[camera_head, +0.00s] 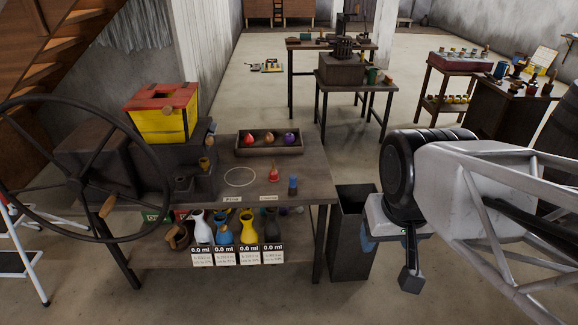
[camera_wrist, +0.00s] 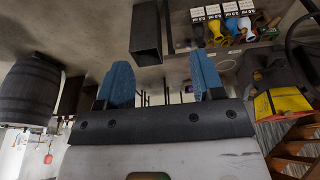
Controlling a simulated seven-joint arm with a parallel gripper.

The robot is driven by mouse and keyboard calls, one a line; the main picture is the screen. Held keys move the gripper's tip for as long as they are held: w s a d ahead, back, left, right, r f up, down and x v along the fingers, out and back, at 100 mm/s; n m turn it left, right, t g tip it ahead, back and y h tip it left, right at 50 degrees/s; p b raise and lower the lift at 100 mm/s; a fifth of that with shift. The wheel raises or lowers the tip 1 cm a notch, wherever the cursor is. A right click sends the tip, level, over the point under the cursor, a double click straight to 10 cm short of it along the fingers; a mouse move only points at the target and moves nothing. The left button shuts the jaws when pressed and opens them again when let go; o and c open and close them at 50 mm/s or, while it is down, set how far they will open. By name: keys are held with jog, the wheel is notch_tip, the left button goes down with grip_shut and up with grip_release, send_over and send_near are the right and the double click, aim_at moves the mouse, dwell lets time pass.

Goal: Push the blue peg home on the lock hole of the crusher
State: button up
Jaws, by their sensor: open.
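The crusher (camera_head: 95,160) stands on the left of the near table, with a red and yellow hopper (camera_head: 160,112) on top and a large handwheel (camera_head: 22,165) at its left. A small blue object (camera_head: 293,186), likely the blue peg, stands upright at the table's right front. I cannot make out the lock hole. My gripper (camera_head: 398,255) hangs right of the table, well apart from the peg and crusher. In the wrist view its blue fingers (camera_wrist: 162,78) are spread with nothing between them. The crusher's yellow hopper (camera_wrist: 282,103) shows at the right there.
A red-topped item (camera_head: 273,174) stands beside the blue one. A tray (camera_head: 268,151) of coloured flasks lies behind. Several vases (camera_head: 249,229) stand on the lower shelf. A tall dark bin (camera_head: 352,235) stands between table and gripper. Other tables are farther back.

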jog(key=n+t+y, duration=0.3)
jog(key=t, duration=0.8)
send_over(294, 180)
jog(key=s+d, duration=0.6)
jog(key=s, duration=0.2)
notch_tip(294, 180, down, 21)
jog(key=w+a+f+t+y, duration=0.1)
jog(key=f, duration=0.3)
jog(key=w+a+f+n+t+y, duration=0.1)
jog(key=f, duration=0.4)
jog(key=w+a+f+t+y, duration=0.1)
jog(key=w+a+f+y, duration=0.1)
jog(key=f, duration=0.3)
jog(key=shift+f+n, duration=0.25)
jog(key=shift+n, duration=0.05)
jog(key=shift+a, duration=0.1)
jog(key=shift+x, duration=1.25)
